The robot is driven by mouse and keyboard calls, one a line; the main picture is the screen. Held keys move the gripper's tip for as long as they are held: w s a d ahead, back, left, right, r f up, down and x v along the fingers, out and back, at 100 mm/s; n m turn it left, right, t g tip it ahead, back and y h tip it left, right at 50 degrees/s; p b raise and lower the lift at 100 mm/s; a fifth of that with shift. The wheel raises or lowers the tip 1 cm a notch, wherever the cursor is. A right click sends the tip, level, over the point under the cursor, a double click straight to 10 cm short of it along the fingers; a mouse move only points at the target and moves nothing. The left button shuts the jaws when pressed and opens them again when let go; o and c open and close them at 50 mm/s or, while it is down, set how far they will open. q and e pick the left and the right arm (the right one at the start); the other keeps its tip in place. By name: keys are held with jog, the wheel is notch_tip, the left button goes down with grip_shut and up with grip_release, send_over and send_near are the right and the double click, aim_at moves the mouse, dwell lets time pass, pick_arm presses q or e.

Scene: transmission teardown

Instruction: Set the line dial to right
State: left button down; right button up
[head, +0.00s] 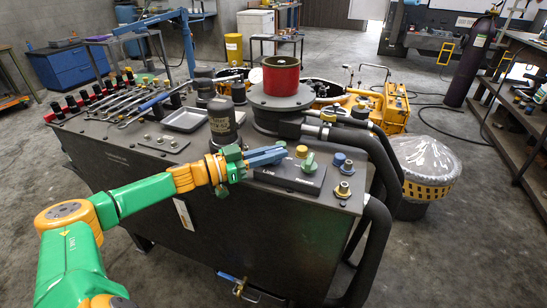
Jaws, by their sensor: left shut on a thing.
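A dark panel (292,178) with white lettering that seems to read LINE lies on the near right part of the grey bench top (160,152). My left gripper (272,155) reaches in from the left, low over the panel's left part, just behind that lettering. Its blue fingers are shut on the line dial, which they hide almost wholly, so its pointing direction cannot be told. A second dial, with a green knob (309,162), stands clear of the fingers on the panel's right part. My right gripper is out of view.
A yellow cap (301,151), a blue cap (339,159) and a brass fitting (343,189) stand near the panel. A dark cylinder (222,123) rises behind my left wrist. Thick black hoses (381,165) bound the right side. A red-topped housing (281,76) stands behind.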

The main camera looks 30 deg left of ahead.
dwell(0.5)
pick_arm(q)
jog(key=c, duration=0.9)
grip_release()
jog(key=shift+o, duration=0.2)
